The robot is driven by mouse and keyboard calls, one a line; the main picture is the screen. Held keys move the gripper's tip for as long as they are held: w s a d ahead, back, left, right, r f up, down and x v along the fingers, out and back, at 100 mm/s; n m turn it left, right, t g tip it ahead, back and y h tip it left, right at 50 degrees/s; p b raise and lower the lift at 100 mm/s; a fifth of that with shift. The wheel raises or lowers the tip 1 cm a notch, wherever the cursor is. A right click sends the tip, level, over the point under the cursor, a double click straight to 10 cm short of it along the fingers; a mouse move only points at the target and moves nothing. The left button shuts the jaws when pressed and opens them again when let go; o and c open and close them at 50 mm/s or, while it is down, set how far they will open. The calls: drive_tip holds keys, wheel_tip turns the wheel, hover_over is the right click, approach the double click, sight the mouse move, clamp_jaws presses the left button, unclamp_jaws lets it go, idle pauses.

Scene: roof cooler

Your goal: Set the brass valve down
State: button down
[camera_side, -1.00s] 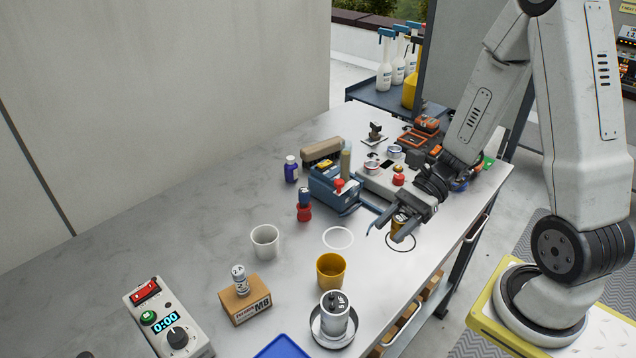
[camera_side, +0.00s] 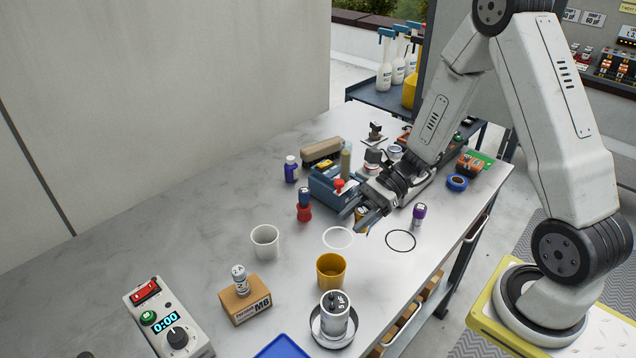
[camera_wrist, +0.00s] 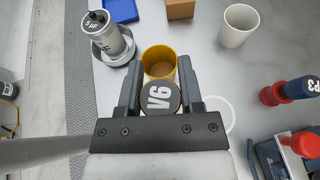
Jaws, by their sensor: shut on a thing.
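My gripper (camera_side: 358,218) is shut on the brass valve (camera_side: 362,213), which is mostly hidden by the fingers in the side view. In the wrist view, the valve's dark round top (camera_wrist: 160,97) shows a white V6 marking between the fingers. The gripper seems to hold it above the table, just behind and right of a white ring (camera_side: 338,238) on the tabletop. A black ring (camera_side: 400,240) to the right is empty. The white ring also shows right of the gripper in the wrist view (camera_wrist: 229,114).
A yellow cup (camera_side: 331,271) stands in front of the white ring, with a white cup (camera_side: 265,242) to the left. A blue device (camera_side: 325,188) and a red-based bottle (camera_side: 304,207) are close behind-left. A purple-topped cylinder (camera_side: 419,214) stands right. A silver can (camera_side: 335,312) sits in a dish.

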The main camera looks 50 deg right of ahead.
drive_tip(key=shift+w+a+f, duration=0.15)
drive_tip(key=shift+w+f, duration=2.9)
drive_tip(key=shift+w, duration=0.05)
drive_tip(key=shift+f, duration=0.1)
drive_tip(key=shift+w+f, duration=0.2)
drive_tip(key=shift+f, duration=1.55)
drive_tip(key=shift+f, duration=0.1)
drive_tip(key=shift+c, duration=1.2)
unclamp_jaws()
